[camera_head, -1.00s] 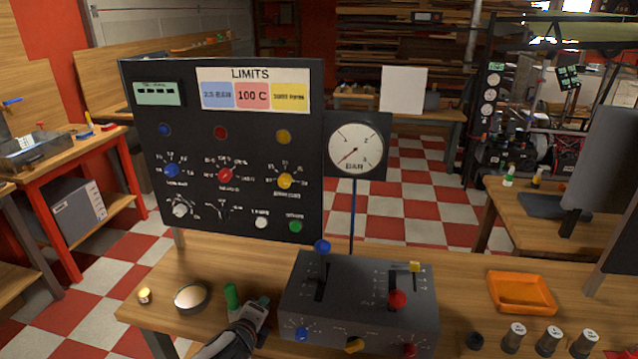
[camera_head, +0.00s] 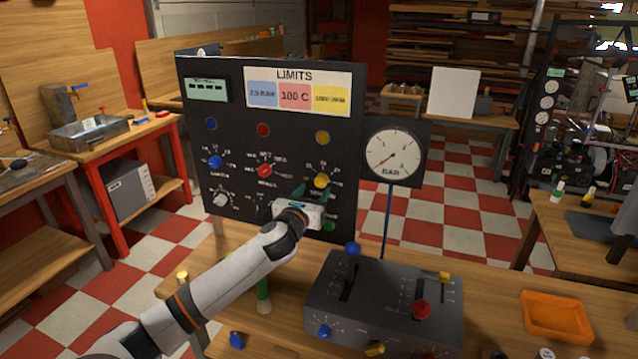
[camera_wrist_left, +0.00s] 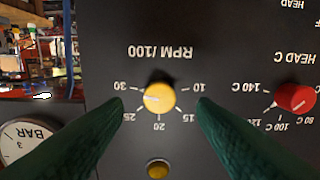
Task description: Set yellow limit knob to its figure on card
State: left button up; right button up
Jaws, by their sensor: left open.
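The yellow limit knob (camera_head: 321,181) is on the black panel (camera_head: 235,125), at the right of the knob row. In the left wrist view, which is upside down, the yellow knob (camera_wrist_left: 162,95) sits under "RPM /100" on a 10 to 30 scale. Its white mark points left, between 25 and 30. My left gripper (camera_head: 309,192) is open in front of the panel. Its green fingers stand on either side of the knob with gaps; contact does not show. The limits card (camera_head: 297,76) has a yellow field (camera_head: 331,99) whose figure is too blurred to read surely.
The red knob (camera_head: 264,171) and blue knob (camera_head: 215,162) are left of the yellow one. A yellow lamp (camera_head: 322,138) is above it. The pressure gauge (camera_head: 394,154) stands right of the panel. A grey lever box (camera_head: 385,300) and orange tray (camera_head: 556,316) are on the table.

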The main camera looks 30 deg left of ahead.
aim_at(320, 183)
pick_arm(q)
jog(key=shift+x, duration=2.2)
jog(key=c, duration=1)
